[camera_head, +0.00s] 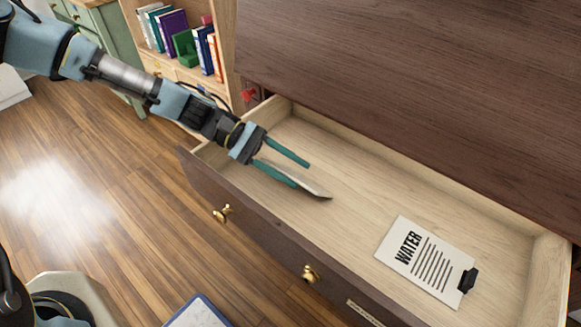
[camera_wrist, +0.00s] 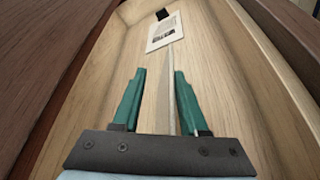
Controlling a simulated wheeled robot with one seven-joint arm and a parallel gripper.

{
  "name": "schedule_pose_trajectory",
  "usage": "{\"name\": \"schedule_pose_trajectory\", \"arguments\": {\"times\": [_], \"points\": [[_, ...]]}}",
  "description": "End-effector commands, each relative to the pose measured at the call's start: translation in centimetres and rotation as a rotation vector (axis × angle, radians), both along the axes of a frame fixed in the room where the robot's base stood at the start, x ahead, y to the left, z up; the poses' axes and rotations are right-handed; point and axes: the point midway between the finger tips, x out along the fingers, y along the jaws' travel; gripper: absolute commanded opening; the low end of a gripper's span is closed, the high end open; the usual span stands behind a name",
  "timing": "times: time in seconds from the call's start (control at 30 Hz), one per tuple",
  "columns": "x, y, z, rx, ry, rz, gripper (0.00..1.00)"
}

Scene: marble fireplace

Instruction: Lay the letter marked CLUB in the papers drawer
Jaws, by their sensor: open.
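The papers drawer (camera_head: 330,180) is pulled out, with a pale wooden inside and a dark front. My gripper (camera_head: 302,175) is inside its left part, its teal fingers apart. A thin sheet (camera_head: 316,191) shows nearly edge-on at the fingers, and in the wrist view the sheet (camera_wrist: 170,60) stands between them, nearer the right finger. Its face is hidden, so I cannot read whether it is marked CLUB. A white paper marked WATER (camera_head: 425,260) with a black clip lies flat at the drawer's right end; it also shows in the wrist view (camera_wrist: 164,33).
Brass knobs (camera_head: 310,274) and a label (camera_head: 364,313) are on the drawer front. The dark cabinet top (camera_head: 420,90) overhangs the drawer's back. A bookshelf (camera_head: 180,70) stands behind at left. A blue-edged white item (camera_head: 198,314) is below. The drawer's middle floor is bare.

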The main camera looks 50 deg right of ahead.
Motion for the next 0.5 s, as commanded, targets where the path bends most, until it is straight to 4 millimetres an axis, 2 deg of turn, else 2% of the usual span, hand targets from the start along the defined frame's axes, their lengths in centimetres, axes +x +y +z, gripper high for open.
{"name": "schedule_pose_trajectory", "arguments": {"times": [0.17,0.5], "points": [[1.2,0.2,0.3,0.0,-0.002,0.002,0.43],[7.3,1.6,2.3,0.0,-0.004,0.004,0.43]]}}
